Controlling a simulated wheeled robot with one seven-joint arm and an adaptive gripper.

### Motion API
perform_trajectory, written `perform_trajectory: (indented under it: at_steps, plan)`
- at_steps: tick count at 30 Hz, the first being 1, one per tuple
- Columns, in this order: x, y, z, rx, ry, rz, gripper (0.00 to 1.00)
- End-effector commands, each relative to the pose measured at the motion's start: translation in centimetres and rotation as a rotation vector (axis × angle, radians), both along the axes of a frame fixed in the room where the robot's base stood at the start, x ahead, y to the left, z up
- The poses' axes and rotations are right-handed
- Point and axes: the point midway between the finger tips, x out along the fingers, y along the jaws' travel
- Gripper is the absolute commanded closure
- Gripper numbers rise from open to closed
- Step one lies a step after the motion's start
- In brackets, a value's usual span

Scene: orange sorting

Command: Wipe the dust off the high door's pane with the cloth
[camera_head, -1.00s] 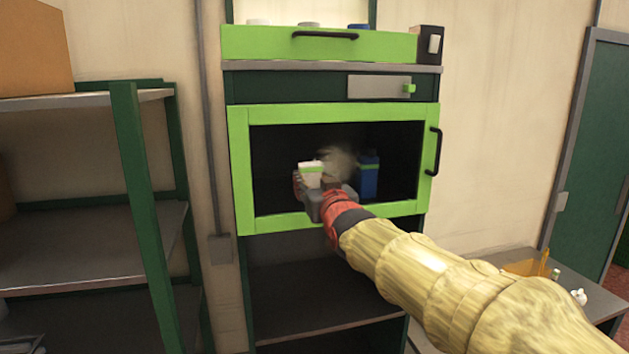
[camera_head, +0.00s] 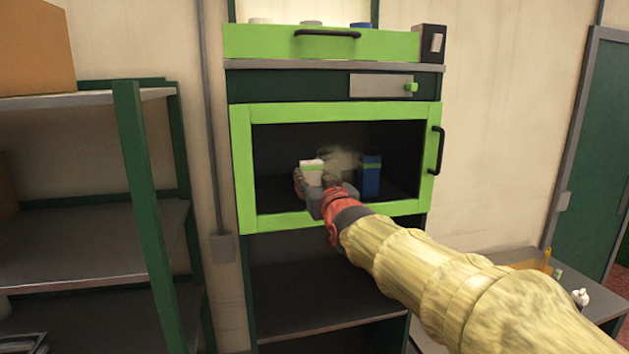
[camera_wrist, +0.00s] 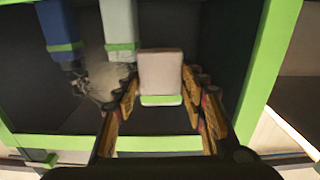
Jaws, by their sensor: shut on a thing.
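The high door (camera_head: 241,170) is a closed bright green frame around a clear pane, with a black handle (camera_head: 436,150) at its right. My gripper (camera_head: 318,190) is at the pane's lower middle, shut on the cloth (camera_wrist: 160,72), a white pad with a green band between the fingers in the wrist view. The white, green-banded thing at the gripper in the head view looks like the cloth. A pale, hazy dust patch (camera_head: 343,160) lies just right of it; the wrist view, turned over, shows the dust (camera_wrist: 100,82) left of the cloth. Whether cloth touches pane I cannot tell.
Behind the pane stand a blue carton (camera_head: 370,177) and a white carton (camera_wrist: 119,28). A green drawer front (camera_head: 270,44) with a black handle is above the door. A shelf rack (camera_head: 90,240) stands left; a low table (camera_head: 590,300) is at lower right.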

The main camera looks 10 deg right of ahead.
Motion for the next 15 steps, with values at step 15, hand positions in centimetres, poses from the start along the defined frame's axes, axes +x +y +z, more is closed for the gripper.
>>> perform_trajectory:
  at_steps: [15]
  plan:
    - [0.94, 0.0, 0.07, 0.0, -0.001, 0.0, 0.79]
